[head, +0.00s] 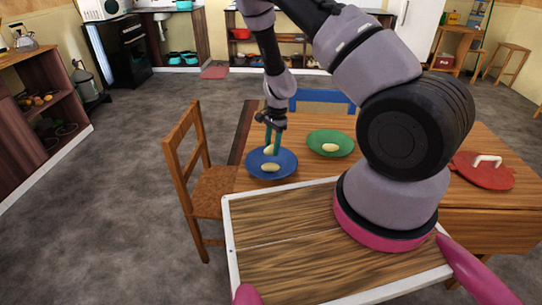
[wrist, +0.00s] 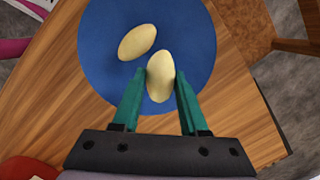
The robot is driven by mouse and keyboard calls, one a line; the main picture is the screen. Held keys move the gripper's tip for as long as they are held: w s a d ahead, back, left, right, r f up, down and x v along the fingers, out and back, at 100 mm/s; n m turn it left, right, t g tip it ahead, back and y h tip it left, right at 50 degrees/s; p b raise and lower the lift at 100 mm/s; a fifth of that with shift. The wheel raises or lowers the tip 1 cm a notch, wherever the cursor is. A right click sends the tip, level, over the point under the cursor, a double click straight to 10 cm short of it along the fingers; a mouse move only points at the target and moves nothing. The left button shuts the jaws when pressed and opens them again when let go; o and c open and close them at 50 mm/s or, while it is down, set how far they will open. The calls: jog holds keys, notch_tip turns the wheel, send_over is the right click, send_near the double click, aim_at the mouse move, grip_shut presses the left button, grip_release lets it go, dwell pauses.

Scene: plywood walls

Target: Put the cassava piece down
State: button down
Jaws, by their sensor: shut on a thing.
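My gripper (wrist: 158,98) is shut on a pale yellow cassava piece (wrist: 160,76), held between its two green fingers. In the head view my gripper (head: 272,142) is over the blue plate (head: 286,159), with the held piece (head: 268,150) at its tips. I cannot tell whether the held piece touches the plate. A second cassava piece (head: 270,167) lies on the blue plate, and it also shows in the wrist view (wrist: 137,42), just left of the held one. A third pale piece (head: 330,147) lies on the green plate (head: 341,136) to the right.
The wooden table (head: 210,258) carries both plates. A red item with a white handle (head: 487,170) is at the table's right. A wooden chair (head: 186,150) stands at the left and a blue chair (head: 322,97) behind. Bare tabletop shows around the blue plate.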

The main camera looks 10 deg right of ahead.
jog(key=shift+f, duration=1.85)
jog(key=c, duration=0.7)
grip_release()
jog(key=shift+f, duration=0.15)
